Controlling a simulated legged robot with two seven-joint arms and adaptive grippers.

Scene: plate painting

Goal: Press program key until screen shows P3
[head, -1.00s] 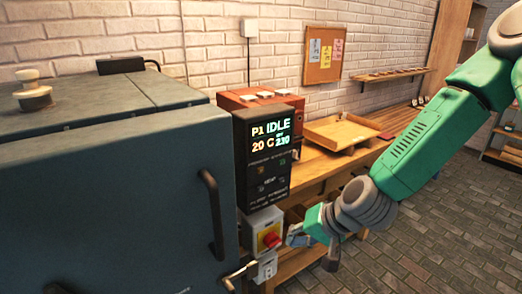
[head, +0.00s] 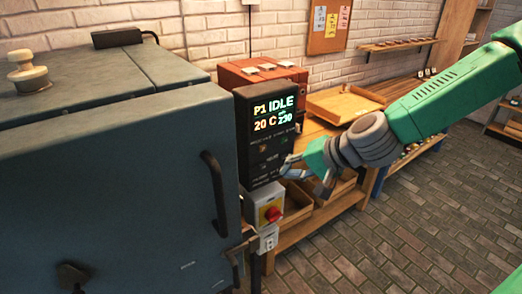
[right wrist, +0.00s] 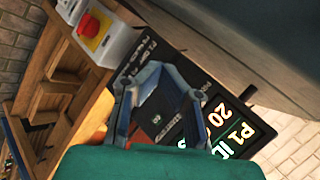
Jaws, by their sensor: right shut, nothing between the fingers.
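The black control panel (head: 255,150) is fixed beside the blue-grey kiln (head: 110,180). Its screen (head: 274,112) reads P1 IDLE, 20 C and a smaller number in cyan. Small keys with labels sit below the screen, too small to read. The screen also shows, turned on its side, in the right wrist view (right wrist: 228,128). My right gripper (head: 288,170) is in front of the lower right part of the panel, shut and empty. In the right wrist view its fingers (right wrist: 160,75) overlap the key area, so contact cannot be told. My left gripper is out of view.
A grey box with a red knob (head: 271,214) hangs just below the panel. A wooden bench with a tray (head: 343,104) stands behind my right arm. The brick floor at right is clear.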

